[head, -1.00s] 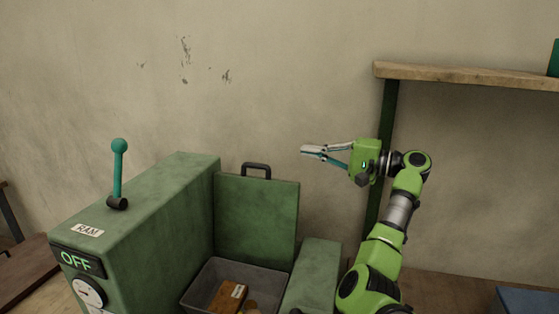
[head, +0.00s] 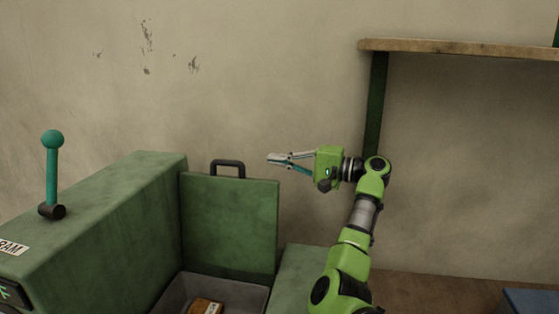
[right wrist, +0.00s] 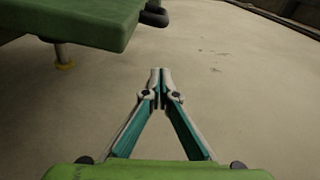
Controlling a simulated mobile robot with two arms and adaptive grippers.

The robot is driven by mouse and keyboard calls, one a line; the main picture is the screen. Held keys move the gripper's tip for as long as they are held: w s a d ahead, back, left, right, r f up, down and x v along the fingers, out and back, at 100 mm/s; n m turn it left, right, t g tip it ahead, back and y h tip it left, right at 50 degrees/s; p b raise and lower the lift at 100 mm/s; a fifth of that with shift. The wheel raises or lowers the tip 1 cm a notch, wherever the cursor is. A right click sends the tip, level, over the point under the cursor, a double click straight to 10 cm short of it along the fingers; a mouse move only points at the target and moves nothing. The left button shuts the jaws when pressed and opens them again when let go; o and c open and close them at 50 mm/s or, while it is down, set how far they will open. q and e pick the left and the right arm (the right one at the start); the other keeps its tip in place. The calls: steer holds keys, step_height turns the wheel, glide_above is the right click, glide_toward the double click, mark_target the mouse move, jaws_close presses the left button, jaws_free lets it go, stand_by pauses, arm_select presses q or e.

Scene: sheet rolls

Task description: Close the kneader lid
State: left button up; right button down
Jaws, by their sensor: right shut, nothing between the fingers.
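The kneader (head: 105,225) is a green machine at the left with a grey open trough (head: 172,297). Its green lid (head: 230,222) stands upright at the back of the trough, with a black handle (head: 228,163) on its top edge. My right gripper (head: 270,159) is shut and empty, to the right of the handle and apart from it, pointing left. In the right wrist view the shut fingertips (right wrist: 160,72) are in front of the bare wall. A green panel edge (right wrist: 90,25) and a dark bar end, which look like the lid and handle, show at upper left. My left gripper is not in view.
A teal-knobbed lever (head: 52,170) stands on the machine's top. A brown block (head: 206,306) lies in the trough. A wooden shelf (head: 460,48) on a dark green post stands behind my right arm. A blue object (head: 530,300) is at lower right.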

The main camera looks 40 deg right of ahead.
steer(key=w+a+p, duration=0.2)
steer(key=a+p, duration=0.2)
steer(key=a, duration=0.2)
steer(key=shift+w+a, duration=0.15)
steer(key=shift+w, duration=0.05)
stand_by(0.4)
